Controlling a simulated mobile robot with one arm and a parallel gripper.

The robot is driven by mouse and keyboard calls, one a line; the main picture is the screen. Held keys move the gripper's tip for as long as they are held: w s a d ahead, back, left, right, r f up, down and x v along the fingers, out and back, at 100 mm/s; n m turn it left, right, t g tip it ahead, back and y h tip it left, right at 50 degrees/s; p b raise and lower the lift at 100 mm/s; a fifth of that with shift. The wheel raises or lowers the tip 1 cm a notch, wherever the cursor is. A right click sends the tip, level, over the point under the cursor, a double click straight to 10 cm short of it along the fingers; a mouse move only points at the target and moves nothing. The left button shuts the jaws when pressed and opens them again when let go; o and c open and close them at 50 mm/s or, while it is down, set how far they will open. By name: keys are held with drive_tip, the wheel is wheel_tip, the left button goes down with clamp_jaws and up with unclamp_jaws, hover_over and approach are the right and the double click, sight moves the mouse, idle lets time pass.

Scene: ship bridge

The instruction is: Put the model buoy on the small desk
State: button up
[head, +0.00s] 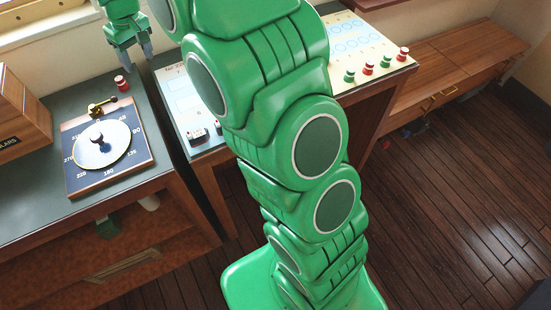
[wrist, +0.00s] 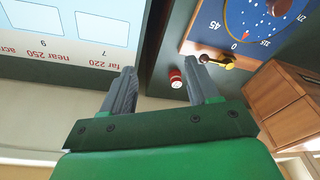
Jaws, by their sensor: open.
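A small red buoy with a white band (head: 122,84) stands on the dark-topped desk (head: 50,215) at left, near its back edge. It also shows in the wrist view (wrist: 176,78), between the finger lines and nearer the right finger. My gripper (head: 130,48) is open and empty above the back of this desk; its fingers show in the wrist view (wrist: 162,78). Several red and green buoys (head: 368,69) stand on a pale-topped table (head: 345,92) at right. I cannot tell which surface is the small desk.
A blue compass board (head: 75,180) with a white dial lies in front of the red buoy, with a brass piece (head: 102,106) at its back edge. A wooden box (head: 20,115) stands at far left. A low wooden bench (head: 450,60) runs along the right wall. Dark floor is open at right.

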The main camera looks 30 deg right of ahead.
drive_tip(key=s+d+m+g, duration=0.1)
drive_tip(key=s+d, duration=0.4)
drive_tip(key=s, duration=1)
drive_tip(key=s+d+r+m+g, duration=0.1)
drive_tip(key=s+d, duration=0.4)
drive_tip(key=s, duration=1)
drive_tip(key=s+d+r+m+g+h, duration=0.1)
drive_tip(key=s+d+m, duration=0.2)
drive_tip(key=s, duration=1.3)
drive_tip(key=shift+d+r, duration=0.2)
drive_tip(key=shift+d, duration=0.95)
drive_tip(key=shift+o, duration=0.5)
drive_tip(key=shift+s+f, duration=0.1)
drive_tip(key=shift+s, duration=0.25)
drive_tip(key=shift+w, duration=0.1)
